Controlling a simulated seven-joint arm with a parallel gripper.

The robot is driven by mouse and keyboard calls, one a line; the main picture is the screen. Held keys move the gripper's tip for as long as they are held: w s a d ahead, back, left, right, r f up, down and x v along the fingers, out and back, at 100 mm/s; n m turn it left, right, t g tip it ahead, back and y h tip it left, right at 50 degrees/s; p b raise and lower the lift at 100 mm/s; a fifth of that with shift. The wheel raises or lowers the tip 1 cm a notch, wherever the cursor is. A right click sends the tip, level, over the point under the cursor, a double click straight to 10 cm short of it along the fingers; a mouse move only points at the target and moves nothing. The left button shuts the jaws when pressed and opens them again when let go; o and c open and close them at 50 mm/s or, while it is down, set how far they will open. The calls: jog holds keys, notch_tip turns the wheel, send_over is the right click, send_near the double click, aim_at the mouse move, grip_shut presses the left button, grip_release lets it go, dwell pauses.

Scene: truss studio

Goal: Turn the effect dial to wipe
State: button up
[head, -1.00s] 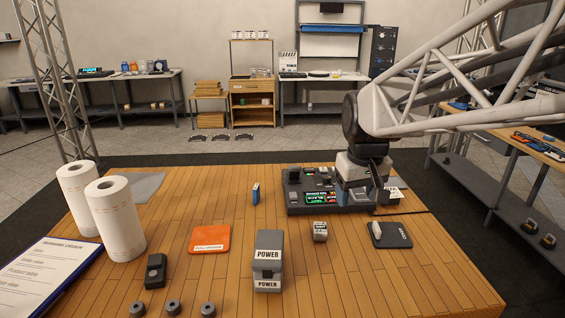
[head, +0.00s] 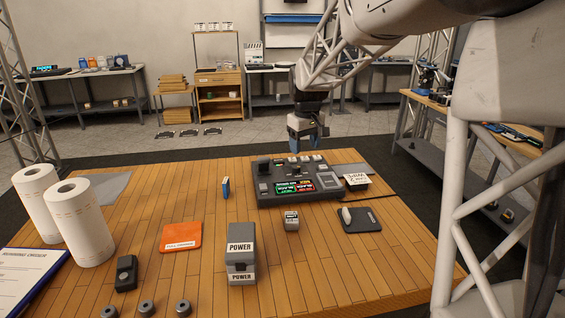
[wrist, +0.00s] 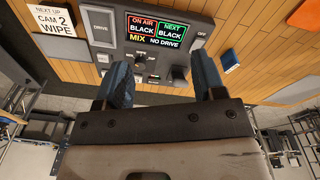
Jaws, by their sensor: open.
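The dark switcher console (head: 300,178) stands at the back of the wooden table. Its screen (wrist: 156,28) reads ON AIR BLACK, NEXT BLACK, MIX and NO DRIVE in the wrist view. A dark knob (wrist: 178,74) and smaller controls (wrist: 140,64) show between my fingers; their labels are too small to read, so I cannot tell which is the effect dial. A card (head: 356,181) beside the console reads NEXT UP CAM 2 WIPE in the wrist view (wrist: 58,19). My gripper (head: 307,134) is open and empty, raised above the console's far side, apart from it.
A blue upright item (head: 226,188) stands left of the console. In front lie an orange pad (head: 181,236), a grey POWER block (head: 241,253), a small grey block (head: 291,220) and a dark pad (head: 359,219). Paper rolls (head: 78,222) stand at left.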

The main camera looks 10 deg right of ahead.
aim_at(296, 166)
jog(key=w+f, duration=0.3)
jog(key=w, duration=0.4)
jog(key=w+d+f+n, duration=0.1)
jog(key=w+f, duration=0.3)
jog(key=w, duration=0.2)
jog(key=w+d+f+n, duration=0.1)
jog(key=w+f, duration=0.3)
jog(key=w, duration=0.3)
jog(key=shift+w+d+g, duration=0.25)
jog(key=shift+w+g, duration=0.1)
jog(key=shift+g, duration=0.05)
jog(key=shift+f, duration=3.9)
jog(key=c, duration=0.9)
